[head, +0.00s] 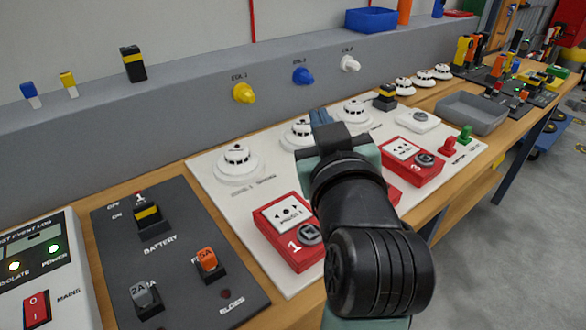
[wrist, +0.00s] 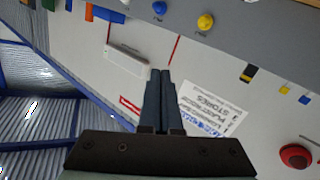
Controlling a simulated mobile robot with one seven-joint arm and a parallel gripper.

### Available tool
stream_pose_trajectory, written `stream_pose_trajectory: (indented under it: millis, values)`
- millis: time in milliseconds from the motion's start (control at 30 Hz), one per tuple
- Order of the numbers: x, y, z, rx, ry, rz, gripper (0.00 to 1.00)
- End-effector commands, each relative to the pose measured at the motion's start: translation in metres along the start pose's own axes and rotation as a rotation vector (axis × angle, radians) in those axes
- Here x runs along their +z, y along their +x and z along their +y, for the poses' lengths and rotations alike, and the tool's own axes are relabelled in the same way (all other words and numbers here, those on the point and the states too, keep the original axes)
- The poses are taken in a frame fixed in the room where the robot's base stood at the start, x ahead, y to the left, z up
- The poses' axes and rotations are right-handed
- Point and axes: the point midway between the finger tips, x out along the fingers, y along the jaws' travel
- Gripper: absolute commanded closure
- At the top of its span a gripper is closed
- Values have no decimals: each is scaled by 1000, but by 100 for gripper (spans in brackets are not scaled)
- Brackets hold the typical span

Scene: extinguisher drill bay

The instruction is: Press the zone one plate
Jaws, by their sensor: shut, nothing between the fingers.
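The zone one unit (head: 292,262) is a red box marked 1, with a white plate (head: 284,213) on its face and a grey round part at its right. It lies on the white board, left of my arm in the head view. The plate shows in full. My gripper (head: 321,117) is shut and empty, above the board near the white round detectors, beyond and to the right of the zone one plate and apart from it. In the wrist view my shut fingers (wrist: 160,75) point toward the wall. The zone one unit is not in that view.
A red unit marked 3 (head: 412,160) stands right of my arm; another red unit is mostly hidden behind my arm. White detectors (head: 238,161) line the board's back. A dark battery panel (head: 170,262) is at left. A grey tray (head: 472,113) stands farther right.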

Motion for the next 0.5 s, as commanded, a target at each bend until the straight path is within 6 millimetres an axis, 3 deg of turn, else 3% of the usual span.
stream_pose_trajectory:
  millis: [33, 267, 500]
  values:
    - [-7, 2, 5, -19, -4, -47, 100]
    - [12, 3, 8, -129, -30, -239, 100]
    - [26, -11, 6, -270, -44, -413, 100]
